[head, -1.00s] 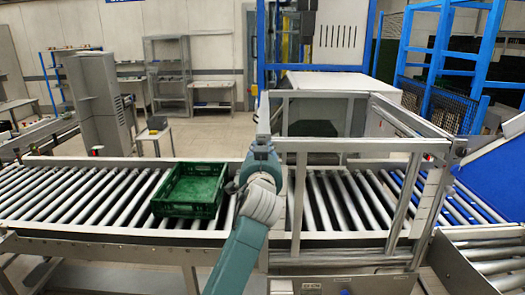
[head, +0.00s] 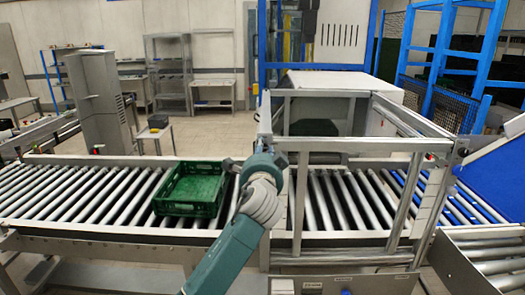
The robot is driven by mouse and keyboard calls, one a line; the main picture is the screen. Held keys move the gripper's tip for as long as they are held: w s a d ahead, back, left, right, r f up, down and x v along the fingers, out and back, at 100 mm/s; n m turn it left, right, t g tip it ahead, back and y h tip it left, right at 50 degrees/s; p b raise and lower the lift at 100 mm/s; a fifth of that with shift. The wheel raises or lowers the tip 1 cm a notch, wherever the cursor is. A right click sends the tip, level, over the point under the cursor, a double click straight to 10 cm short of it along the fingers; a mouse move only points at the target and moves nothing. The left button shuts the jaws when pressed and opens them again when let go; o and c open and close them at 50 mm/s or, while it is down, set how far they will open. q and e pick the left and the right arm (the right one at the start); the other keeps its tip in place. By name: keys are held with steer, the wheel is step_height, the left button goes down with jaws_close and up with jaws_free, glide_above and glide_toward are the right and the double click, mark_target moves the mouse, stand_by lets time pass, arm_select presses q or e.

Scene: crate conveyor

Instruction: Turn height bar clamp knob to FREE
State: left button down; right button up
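The height bar (head: 350,145) is a horizontal silver bar across the front of a metal frame over the roller conveyor. I cannot make out its clamp knob or the knob's setting. One arm of mine, teal with a grey joint, rises from the bottom left, and its end overlaps the frame's left post near the bar's left end. I take it for my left arm. Its fingers are hidden behind the arm, so I cannot tell whether they are open or touching anything. My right gripper is not in view.
A green crate (head: 159,207) sits on the rollers just left of my arm. The conveyor's front rail (head: 100,235) runs across the near side. A white-grey housing (head: 345,82) stands behind the frame. A blue panel (head: 497,180) is at the right. Rollers left of the crate are clear.

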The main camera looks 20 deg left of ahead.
arm_select(q)
steer(key=shift+r+m, duration=0.45)
steer(key=shift+m, duration=0.05)
steer(key=c, duration=1.5)
jaws_free()
steer(key=shift+w+f, duration=0.1)
steer(key=shift+w, duration=0.05)
steer(key=shift+o, duration=0.2)
steer(key=v, duration=1.2)
steer(key=shift+f, duration=0.2)
steer(key=shift+w, duration=0.1)
